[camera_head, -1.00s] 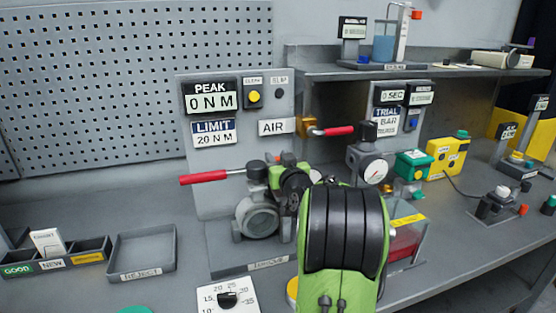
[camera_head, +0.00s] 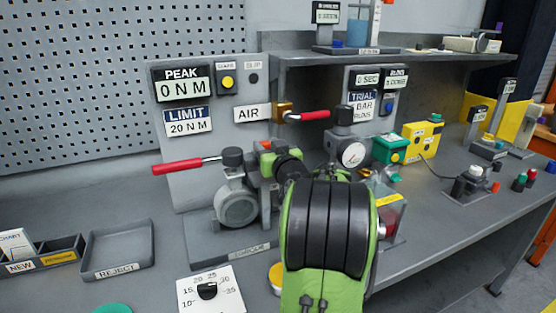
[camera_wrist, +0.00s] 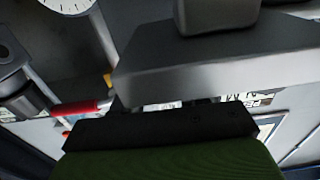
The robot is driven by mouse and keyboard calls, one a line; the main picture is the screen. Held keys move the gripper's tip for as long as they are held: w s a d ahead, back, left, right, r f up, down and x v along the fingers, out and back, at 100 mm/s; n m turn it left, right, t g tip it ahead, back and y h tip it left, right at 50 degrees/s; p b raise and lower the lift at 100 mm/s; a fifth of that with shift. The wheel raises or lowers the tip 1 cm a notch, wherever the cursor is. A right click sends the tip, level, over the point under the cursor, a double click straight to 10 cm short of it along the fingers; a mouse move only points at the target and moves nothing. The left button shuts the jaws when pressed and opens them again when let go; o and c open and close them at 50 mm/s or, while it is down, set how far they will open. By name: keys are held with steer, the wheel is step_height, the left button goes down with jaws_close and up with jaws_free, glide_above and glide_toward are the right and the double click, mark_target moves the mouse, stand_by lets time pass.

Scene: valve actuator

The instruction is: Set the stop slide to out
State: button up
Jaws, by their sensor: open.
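I cannot make out the stop slide for certain in either view. The valve rig stands on the bench with a grey round housing (camera_head: 238,207), a red-handled lever (camera_head: 180,166) pointing left and a pressure gauge (camera_head: 352,153) on its right. My green and black arm covers part of the rig in the head view, and the jaws cannot be made out there. In the wrist view my gripper (camera_wrist: 165,126) shows as a dark bar over a green body, open, with nothing visibly held. A grey block (camera_wrist: 215,65) is close in front of it, and a red handle (camera_wrist: 80,107) shows at left.
Behind the rig is a panel with a PEAK display (camera_head: 182,86) and a red AIR lever (camera_head: 313,115). The reject tray (camera_head: 118,250) and a dial card (camera_head: 209,291) lie at front left. A yellow box (camera_head: 423,139) stands at right.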

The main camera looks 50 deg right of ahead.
steer(key=b+v, duration=0.2)
steer(key=v, duration=1.1)
steer(key=shift+s, duration=0.2)
steer(key=shift+a, duration=0.1)
